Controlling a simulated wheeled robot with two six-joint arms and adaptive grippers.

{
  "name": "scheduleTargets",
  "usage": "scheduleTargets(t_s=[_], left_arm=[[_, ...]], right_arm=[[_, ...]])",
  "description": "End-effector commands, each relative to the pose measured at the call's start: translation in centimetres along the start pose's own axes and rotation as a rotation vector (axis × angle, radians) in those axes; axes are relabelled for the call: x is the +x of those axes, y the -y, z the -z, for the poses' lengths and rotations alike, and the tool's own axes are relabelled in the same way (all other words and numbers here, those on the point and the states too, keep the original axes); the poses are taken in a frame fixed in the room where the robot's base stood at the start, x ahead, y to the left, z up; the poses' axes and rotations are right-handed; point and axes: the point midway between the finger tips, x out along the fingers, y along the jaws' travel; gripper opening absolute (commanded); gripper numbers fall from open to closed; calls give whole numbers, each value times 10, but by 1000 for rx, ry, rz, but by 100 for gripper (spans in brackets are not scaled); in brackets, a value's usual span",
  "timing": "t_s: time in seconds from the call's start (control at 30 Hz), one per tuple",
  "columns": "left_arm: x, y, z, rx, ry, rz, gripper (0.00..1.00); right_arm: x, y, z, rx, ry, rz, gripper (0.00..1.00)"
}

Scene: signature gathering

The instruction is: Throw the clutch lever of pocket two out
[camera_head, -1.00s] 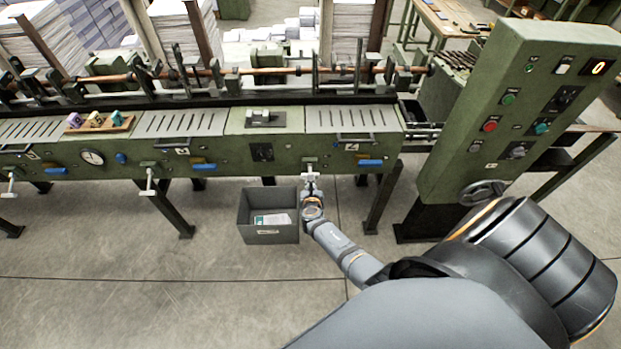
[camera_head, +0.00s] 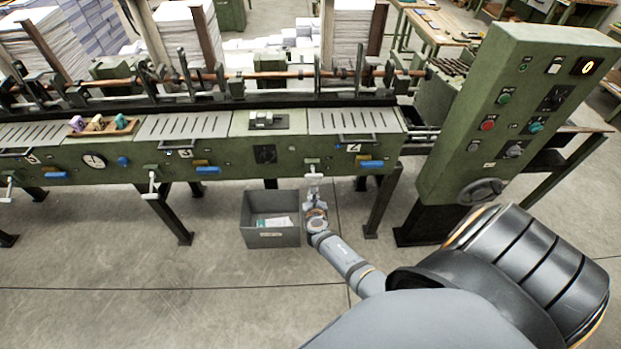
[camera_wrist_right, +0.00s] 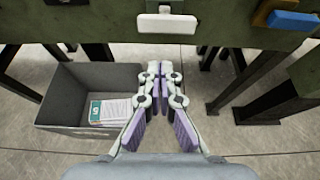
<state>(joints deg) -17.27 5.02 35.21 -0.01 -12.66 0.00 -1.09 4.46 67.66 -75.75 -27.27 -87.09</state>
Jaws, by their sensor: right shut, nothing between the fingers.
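The green machine front carries white T-handled levers under its pockets. The lever at the rightmost pocket (camera_head: 313,175) hangs from a small green block; its white bar handle (camera_wrist_right: 167,23) is at the top middle of the right wrist view. The pocket number plate beside it (camera_head: 354,148) is too small to read surely. Another lever (camera_head: 152,182) hangs under the middle pocket, and one (camera_head: 10,186) at the far left. My right gripper (camera_head: 316,192) is shut and empty, just below and in front of the rightmost lever; its fingertips (camera_wrist_right: 164,68) appear apart from the handle. My left gripper is out of view.
A grey bin (camera_head: 271,238) with papers stands on the floor left of my right gripper. Blue handles (camera_head: 371,164) sit along the machine front. A control cabinet (camera_head: 500,130) with a handwheel stands to the right.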

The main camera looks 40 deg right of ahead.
Motion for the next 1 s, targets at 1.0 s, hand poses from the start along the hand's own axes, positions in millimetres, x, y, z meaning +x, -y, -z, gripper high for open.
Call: scheduleTargets(t_s=[1.0], left_arm=[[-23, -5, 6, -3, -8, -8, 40]], right_arm=[[-63, 1, -17, 2, -11, 1, 0]])
